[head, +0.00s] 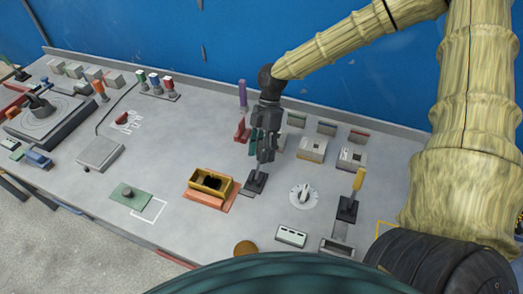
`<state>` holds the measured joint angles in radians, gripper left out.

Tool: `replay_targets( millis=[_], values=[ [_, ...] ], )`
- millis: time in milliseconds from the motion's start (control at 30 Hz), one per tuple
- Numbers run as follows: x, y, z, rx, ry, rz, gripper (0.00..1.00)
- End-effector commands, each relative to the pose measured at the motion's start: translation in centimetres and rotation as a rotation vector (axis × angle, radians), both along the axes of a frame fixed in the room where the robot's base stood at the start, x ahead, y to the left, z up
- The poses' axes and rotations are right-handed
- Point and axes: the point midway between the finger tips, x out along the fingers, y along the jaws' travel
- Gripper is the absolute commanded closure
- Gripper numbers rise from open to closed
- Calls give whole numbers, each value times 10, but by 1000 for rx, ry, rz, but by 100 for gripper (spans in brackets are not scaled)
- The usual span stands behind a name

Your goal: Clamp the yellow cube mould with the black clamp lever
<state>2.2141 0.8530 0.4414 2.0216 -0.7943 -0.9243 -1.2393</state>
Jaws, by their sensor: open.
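The yellow cube mould (211,180), an open box with a dark inside, sits on an orange-red base near the middle of the table. Right beside it on the right is a black lever on a dark plate (256,183). It looks like the clamp lever; its upper part is largely hidden by my gripper. My gripper (265,154) points down just above this lever, with its fingers apart. I cannot tell whether they touch the lever or stand around it. The mould is clear of my gripper.
A white dial (303,195) and a lever with a yellow handle (355,190) stand to the right. A purple post (243,94) and a red block (242,130) are behind my gripper.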

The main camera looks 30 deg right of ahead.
Motion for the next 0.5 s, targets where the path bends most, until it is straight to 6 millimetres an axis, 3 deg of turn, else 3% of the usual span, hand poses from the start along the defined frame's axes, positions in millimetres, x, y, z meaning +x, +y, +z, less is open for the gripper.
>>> replay_targets(
  millis=[433, 500],
  values=[
    [-2, 2, -5, 0, 0, 0, 57],
    [-2, 2, -5, 0, 0, 0, 70]
  ],
)
